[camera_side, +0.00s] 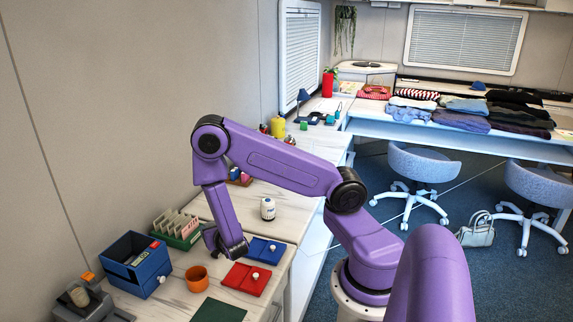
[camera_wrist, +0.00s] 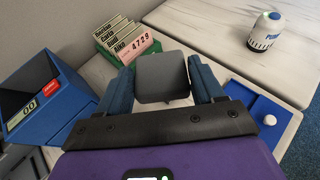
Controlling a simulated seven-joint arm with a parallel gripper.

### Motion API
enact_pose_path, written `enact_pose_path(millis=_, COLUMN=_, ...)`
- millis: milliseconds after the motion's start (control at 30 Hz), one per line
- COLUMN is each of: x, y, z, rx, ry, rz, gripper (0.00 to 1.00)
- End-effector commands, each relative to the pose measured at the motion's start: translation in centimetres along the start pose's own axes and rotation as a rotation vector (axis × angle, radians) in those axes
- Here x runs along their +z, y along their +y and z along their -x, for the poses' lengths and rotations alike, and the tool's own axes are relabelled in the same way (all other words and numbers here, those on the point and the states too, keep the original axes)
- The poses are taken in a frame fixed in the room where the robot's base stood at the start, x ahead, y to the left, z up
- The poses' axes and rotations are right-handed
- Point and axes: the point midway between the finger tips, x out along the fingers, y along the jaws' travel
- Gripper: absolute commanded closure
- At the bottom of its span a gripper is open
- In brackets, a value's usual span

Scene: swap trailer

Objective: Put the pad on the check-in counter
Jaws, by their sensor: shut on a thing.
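My gripper (camera_wrist: 161,82) is shut on a dark grey, rounded square pad (camera_wrist: 162,75), one blue finger on each side. In the side view my gripper (camera_side: 228,246) is low over the pale wood counter (camera_side: 175,303), between the card rack and the blue tray. The pad cannot be made out clearly there. The counter also shows in the wrist view (camera_wrist: 215,35). I cannot tell whether the pad touches the counter, or which stretch of it is the check-in counter.
The green card rack (camera_side: 178,238), blue bin (camera_side: 137,283), orange cup (camera_side: 197,279), red tray (camera_side: 246,281) and blue tray (camera_side: 266,250) crowd around my gripper. A white jar (camera_side: 268,209) stands farther back. A dark green mat (camera_side: 218,311) lies at the near edge.

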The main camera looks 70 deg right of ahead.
Motion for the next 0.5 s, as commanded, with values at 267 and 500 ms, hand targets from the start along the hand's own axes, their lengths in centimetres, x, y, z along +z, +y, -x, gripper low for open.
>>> enact_pose_path(millis=267, x=2.3, y=-4.2, z=-5.3, rx=-0.202, ry=0.000, rz=-0.087, gripper=0.66)
enact_pose_path(millis=500, x=4.1, y=-9.1, z=-9.2, rx=-0.372, ry=0.000, rz=-0.159, gripper=0.66)
